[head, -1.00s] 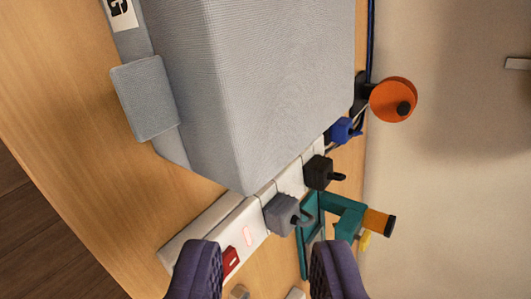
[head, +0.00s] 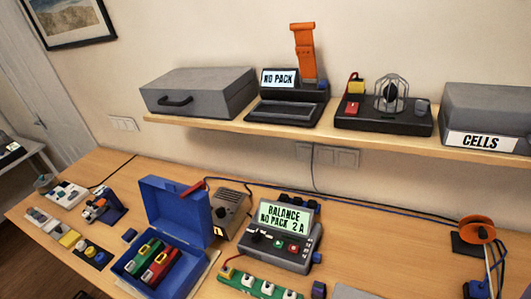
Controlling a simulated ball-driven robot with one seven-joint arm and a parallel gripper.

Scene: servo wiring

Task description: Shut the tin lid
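A blue tin (head: 190,262) stands on the bench left of centre, open toward me. Its blue lid (head: 172,210) is raised and stands roughly upright along the tin's back edge. Inside the tin lie a green pack (head: 143,256) and a red pack (head: 160,266), both with light-coloured parts on top. The near lower part of the tin is close to the bottom of the picture. My gripper is not in view.
A charger reading "BALANCE NO PACK 2 A" (head: 277,245) and a grey-brown box (head: 230,208) stand right of the tin. Small devices (head: 100,207) stand left. A shelf (head: 385,137) with cases and devices runs above.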

